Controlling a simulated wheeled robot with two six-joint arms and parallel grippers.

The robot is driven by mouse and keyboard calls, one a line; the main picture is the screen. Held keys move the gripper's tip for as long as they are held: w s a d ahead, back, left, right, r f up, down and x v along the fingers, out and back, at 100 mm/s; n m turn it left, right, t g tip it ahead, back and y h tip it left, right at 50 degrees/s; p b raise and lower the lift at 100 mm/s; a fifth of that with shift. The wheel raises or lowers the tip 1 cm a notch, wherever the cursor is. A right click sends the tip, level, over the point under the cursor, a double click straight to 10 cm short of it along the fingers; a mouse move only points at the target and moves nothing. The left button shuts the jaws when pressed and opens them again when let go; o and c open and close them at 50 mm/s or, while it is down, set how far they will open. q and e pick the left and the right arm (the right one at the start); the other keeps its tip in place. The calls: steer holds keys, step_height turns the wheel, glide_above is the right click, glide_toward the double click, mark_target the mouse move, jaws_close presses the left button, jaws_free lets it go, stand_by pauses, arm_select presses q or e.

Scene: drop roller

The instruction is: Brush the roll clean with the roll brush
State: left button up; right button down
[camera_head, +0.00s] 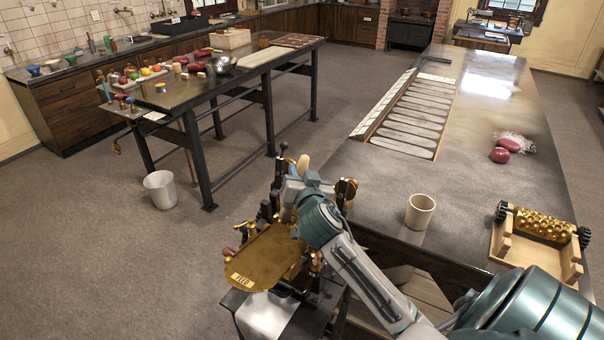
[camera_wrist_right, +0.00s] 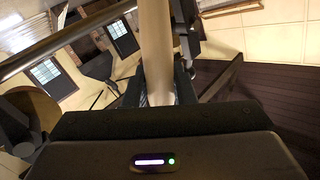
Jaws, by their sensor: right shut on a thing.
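My right gripper (camera_head: 291,193) is at the brass machine, left of the long table. It is shut on a pale wooden handle, seen between the jaws in the right wrist view (camera_wrist_right: 158,50). A rounded wooden end (camera_head: 303,163) shows just above the gripper in the head view; it looks like part of the roll brush. The brush's bristles are hidden. The machine has a brass feed plate (camera_head: 262,257); my arm and gripper cover much of it, so I cannot tell whether the brush touches a roll. A knobbed golden roll (camera_head: 541,224) with black gear ends lies on a wooden cradle (camera_head: 507,243). My left gripper is out of view.
A cream cup (camera_head: 420,211) stands on the long table (camera_head: 375,190) near its front edge. Red lumps (camera_head: 500,155) and a tray of pale slabs (camera_head: 412,118) lie farther back. A white bucket (camera_head: 160,189) stands on the floor at left. The table's middle is clear.

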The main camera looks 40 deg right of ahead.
mark_target(300, 161)
steer(key=shift+r+p, duration=2.45)
steer(key=shift+r, duration=0.45)
steer(key=shift+r+p, duration=1.1)
steer(key=shift+r, duration=0.4)
